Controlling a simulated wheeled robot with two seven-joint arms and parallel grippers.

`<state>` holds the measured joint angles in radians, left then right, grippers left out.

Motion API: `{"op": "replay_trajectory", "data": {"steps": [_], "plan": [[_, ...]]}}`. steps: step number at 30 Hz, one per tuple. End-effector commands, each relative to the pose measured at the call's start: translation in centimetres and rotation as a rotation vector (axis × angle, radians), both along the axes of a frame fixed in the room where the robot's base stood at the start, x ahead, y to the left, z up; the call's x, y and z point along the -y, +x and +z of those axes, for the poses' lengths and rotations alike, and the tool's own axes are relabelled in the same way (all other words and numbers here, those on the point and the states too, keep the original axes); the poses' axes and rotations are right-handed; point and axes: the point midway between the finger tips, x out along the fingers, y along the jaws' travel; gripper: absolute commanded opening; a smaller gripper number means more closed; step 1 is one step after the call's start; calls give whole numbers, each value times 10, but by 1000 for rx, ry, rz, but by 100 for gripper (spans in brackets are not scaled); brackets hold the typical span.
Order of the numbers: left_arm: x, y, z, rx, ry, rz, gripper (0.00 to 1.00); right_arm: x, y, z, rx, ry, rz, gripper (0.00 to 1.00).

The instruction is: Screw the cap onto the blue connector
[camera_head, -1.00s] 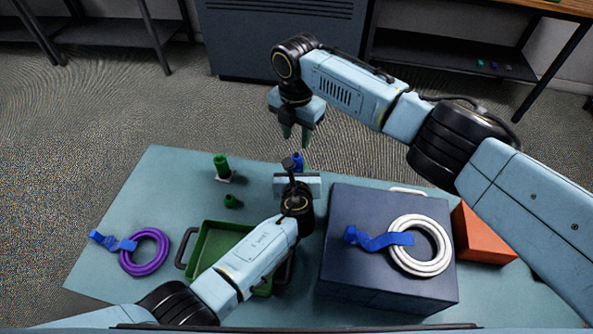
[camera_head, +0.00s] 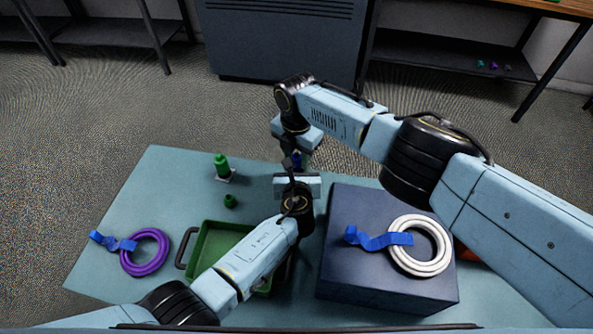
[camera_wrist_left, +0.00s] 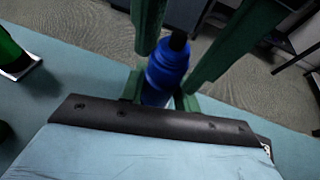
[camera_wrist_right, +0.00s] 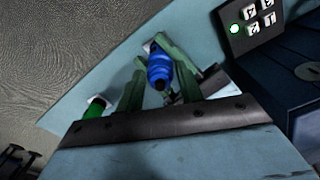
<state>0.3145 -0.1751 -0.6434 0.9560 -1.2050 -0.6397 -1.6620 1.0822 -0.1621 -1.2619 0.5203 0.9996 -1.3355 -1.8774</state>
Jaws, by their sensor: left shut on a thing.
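A blue connector piece (camera_head: 297,160) stands upright at the table's far edge. My left gripper (camera_wrist_left: 160,95) is shut on its lower part; in the left wrist view the blue piece (camera_wrist_left: 165,70) has a dark band near its top. My right gripper (camera_wrist_right: 158,68) is above it, with open fingers on either side of the blue piece (camera_wrist_right: 160,72) and gaps beside it. In the head view the right fingertips are mostly hidden behind the arms. I cannot tell the blue cap from the connector body.
A green connector (camera_head: 221,163) stands on a small white base, with a green cap (camera_head: 230,201) nearby. A green tray (camera_head: 205,240) lies under my left arm. A purple cable coil (camera_head: 150,255) is at left; a white coil (camera_head: 445,240) lies on a dark box (camera_head: 350,285).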

Motion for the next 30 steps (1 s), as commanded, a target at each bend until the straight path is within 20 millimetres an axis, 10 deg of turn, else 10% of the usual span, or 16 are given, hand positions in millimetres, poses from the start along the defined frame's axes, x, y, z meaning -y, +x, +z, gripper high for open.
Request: {"op": "replay_trajectory", "data": {"steps": [10, 20, 30], "plan": [[0, 0, 0, -1, 0, 0, 0, 0, 0, -2, 0, 0, 1, 35], [0, 0, 0, -1, 0, 0, 0, 0, 0, -2, 0, 0, -4, 0], [0, 0, 0, -1, 0, 0, 0, -1, -1, -2, -2, 1, -427, 0]]}}
